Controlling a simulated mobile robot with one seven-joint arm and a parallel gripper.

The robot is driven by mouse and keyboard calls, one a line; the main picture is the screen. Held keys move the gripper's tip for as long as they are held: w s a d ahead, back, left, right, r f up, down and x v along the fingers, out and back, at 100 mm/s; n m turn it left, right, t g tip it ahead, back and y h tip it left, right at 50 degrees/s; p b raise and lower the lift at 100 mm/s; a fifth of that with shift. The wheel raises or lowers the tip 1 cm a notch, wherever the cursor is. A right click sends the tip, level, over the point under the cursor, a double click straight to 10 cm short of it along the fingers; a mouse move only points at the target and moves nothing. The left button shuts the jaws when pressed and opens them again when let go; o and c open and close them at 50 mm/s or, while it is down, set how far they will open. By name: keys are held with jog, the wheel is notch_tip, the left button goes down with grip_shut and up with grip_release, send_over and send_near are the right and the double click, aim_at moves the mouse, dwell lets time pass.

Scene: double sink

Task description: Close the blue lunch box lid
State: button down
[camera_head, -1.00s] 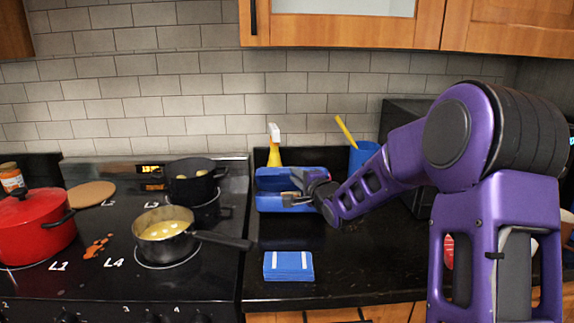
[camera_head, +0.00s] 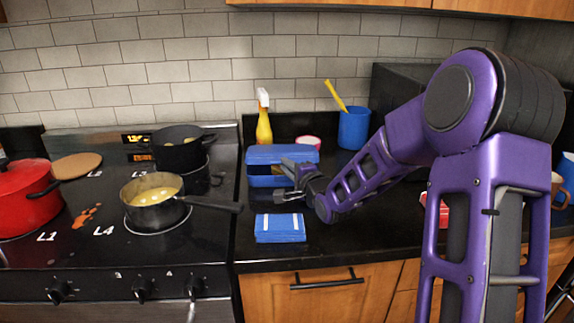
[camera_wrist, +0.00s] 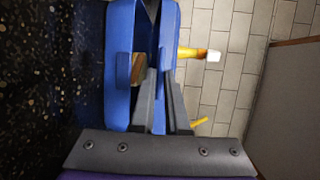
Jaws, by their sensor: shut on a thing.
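The blue lunch box (camera_head: 262,181) stands on the black counter beside the stove. Its blue lid (camera_head: 270,153) is tipped down over the base, with a narrow dark gap at the front. My gripper (camera_head: 287,178) is at the box's front right side. In the wrist view the box base (camera_wrist: 119,65) is on the left and the lid (camera_wrist: 169,35) on the right. My gripper (camera_wrist: 160,85) is shut on the lid's edge, with one finger in the gap. A brown item (camera_wrist: 137,68) shows inside the box; the rest of the inside is hidden.
A flat blue pack (camera_head: 280,228) lies in front of the box. A yellow spray bottle (camera_head: 264,120) and a blue cup (camera_head: 354,128) stand behind. A pan (camera_head: 153,215) on the stove points its handle toward the box.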

dwell(0.3)
jog(key=c, duration=0.9)
grip_release()
jog(key=shift+o, duration=0.2)
jog(key=shift+s, duration=0.1)
